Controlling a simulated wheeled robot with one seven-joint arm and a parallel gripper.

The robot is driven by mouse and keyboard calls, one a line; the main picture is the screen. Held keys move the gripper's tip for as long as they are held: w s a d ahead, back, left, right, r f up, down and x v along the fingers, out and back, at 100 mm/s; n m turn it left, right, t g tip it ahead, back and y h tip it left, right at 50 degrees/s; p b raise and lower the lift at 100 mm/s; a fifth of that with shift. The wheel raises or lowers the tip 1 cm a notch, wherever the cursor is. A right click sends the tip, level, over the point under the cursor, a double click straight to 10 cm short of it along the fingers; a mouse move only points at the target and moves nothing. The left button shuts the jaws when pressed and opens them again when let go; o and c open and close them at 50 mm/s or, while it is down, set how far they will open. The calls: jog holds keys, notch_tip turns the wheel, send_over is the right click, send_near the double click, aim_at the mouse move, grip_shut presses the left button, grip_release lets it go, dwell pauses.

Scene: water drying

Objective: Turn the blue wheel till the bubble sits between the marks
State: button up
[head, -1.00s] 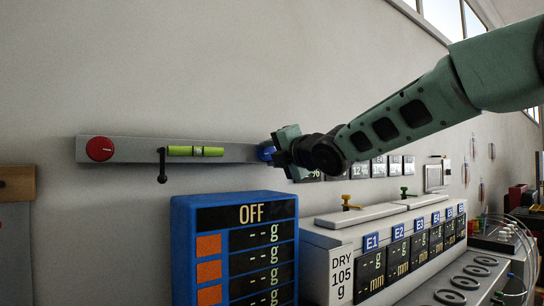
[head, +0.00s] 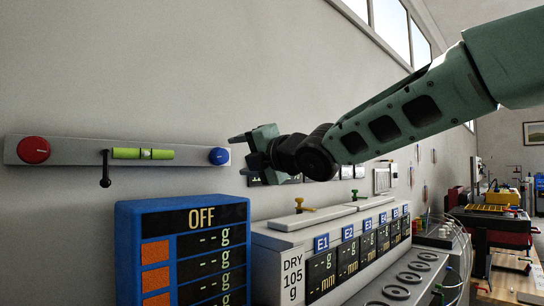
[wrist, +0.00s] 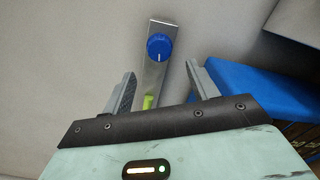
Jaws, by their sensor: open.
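The blue wheel (head: 219,156) is a round knob with a white line, at the right end of a grey wall bar (head: 75,150). The green level vial (head: 143,153) sits mid-bar; its bubble looks near the middle, but I cannot tell its exact place between the marks. In the wrist view the blue wheel (wrist: 159,47) lies ahead of the jaws, beyond the fingertips. My gripper (head: 240,150) is open and empty, to the right of the wheel and apart from it. In the wrist view my gripper (wrist: 160,80) has its fingers spread with the vial's end (wrist: 149,102) low between them.
A blue display box (head: 130,225) reading OFF and a white unit (head: 270,240) stand below. The wall above is clear.

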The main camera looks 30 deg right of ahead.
jog(key=p+v, duration=0.6)
jog(key=v, duration=0.1)
jog(key=shift+s+r, duration=0.25)
jog(key=shift+s+a+p, duration=0.1)
jog(key=shift+p, duration=0.6)
jog(key=s+p, duration=0.1)
jog(key=p, duration=0.2)
jog(key=d+p, duration=0.1)
jog(key=p, duration=0.1)
jog(key=shift+s+f+p, duration=0.15)
jog(key=shift+s+p, duration=0.25)
